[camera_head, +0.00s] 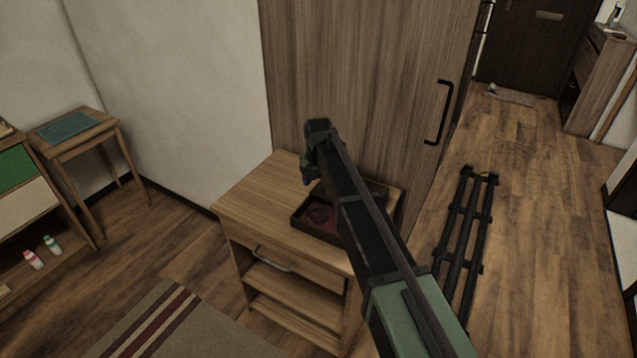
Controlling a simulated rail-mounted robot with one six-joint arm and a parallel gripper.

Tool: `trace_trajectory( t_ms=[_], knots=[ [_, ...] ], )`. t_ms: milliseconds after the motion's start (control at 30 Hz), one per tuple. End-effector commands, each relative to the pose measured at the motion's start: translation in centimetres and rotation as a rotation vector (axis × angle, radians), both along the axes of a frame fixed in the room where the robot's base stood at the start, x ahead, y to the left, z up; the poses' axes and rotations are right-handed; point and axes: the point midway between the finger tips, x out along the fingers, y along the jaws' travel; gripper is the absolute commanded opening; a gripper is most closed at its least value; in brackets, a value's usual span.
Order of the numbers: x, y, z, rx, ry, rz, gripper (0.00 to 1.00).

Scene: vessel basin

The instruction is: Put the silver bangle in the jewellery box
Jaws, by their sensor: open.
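An open dark box with a red lining (302,225), which looks like the jewellery box, sits on top of the small wooden cabinet (252,197). A faint round, ring-like shape (319,213) shows inside it; I cannot tell whether it is the silver bangle. No clearly silver bangle shows elsewhere. My gripper (308,181) hangs above the cabinet top, just beyond the box's back left side in the picture. It is open, and I see nothing held in it. My arm hides the right part of the box and some of the cabinet top.
A tall wooden wardrobe (350,70) stands right behind the cabinet. A side table (85,140) and a shelf with two small bottles (52,245) stand at left. A striped rug (150,325) lies in front. A black rail (470,215) lies on the floor at right.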

Motion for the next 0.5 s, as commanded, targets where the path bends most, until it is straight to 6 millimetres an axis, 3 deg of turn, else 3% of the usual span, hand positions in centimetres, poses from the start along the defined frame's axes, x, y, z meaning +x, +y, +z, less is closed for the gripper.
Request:
trace_trajectory(
  t_ms=[33, 333, 433, 500],
  knots=[
    [0.0, 0.0, 0.7, 0.000, 0.000, 0.000, 0.67],
    [-0.7, -0.7, 0.3, 0.000, 0.000, -0.049, 0.67],
    [-3.7, -3.5, 0.3, 0.000, 0.000, -0.292, 0.67],
    [-7.3, -6.8, 0.3, -0.001, 0.001, -0.600, 0.67]
  ],
)
